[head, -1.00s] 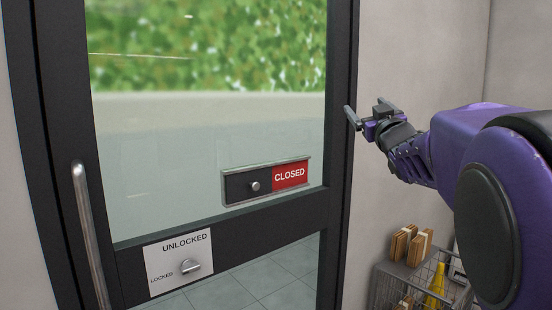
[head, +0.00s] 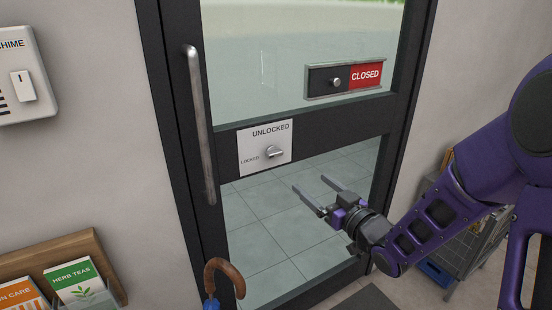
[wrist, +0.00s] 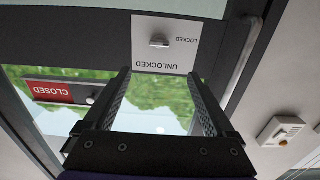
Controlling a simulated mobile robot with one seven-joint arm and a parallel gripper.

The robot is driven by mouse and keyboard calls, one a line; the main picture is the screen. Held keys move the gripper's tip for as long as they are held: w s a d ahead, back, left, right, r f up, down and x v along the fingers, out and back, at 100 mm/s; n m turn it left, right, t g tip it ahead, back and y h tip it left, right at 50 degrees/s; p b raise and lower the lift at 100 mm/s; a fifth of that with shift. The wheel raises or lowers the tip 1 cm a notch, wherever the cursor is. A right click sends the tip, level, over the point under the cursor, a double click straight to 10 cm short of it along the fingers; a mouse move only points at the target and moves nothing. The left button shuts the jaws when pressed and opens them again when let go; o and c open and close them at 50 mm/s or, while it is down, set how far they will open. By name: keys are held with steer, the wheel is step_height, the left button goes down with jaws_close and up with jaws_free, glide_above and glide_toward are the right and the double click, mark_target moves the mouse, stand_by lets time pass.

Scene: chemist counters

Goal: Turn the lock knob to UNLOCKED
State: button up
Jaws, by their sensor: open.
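The lock knob (head: 274,152) is a small silver thumb-turn on a white plate (head: 251,147) on the door's dark middle rail. The plate reads UNLOCKED above the knob and LOCKED to its left. The knob's bar lies roughly sideways. My gripper (head: 323,190) is open and empty, below and to the right of the knob, apart from it, in front of the lower glass. In the wrist view the picture is upside down; the knob (wrist: 159,42) shows beyond and between my two fingertips.
A long vertical door handle (head: 199,125) stands left of the plate. A CLOSED slider sign (head: 345,78) is up to the right. A chime box (head: 20,75) is on the left wall. An umbrella handle (head: 224,270) and a leaflet rack (head: 60,248) are low at left.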

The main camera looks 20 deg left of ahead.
mark_target(277, 154)
steer(key=x, duration=1.6)
steer(key=shift+w+a, duration=0.15)
steer(key=shift+w, duration=0.1)
steer(key=shift+c, duration=0.2)
steer(key=c, duration=1.3)
steer(key=shift+c, duration=0.2)
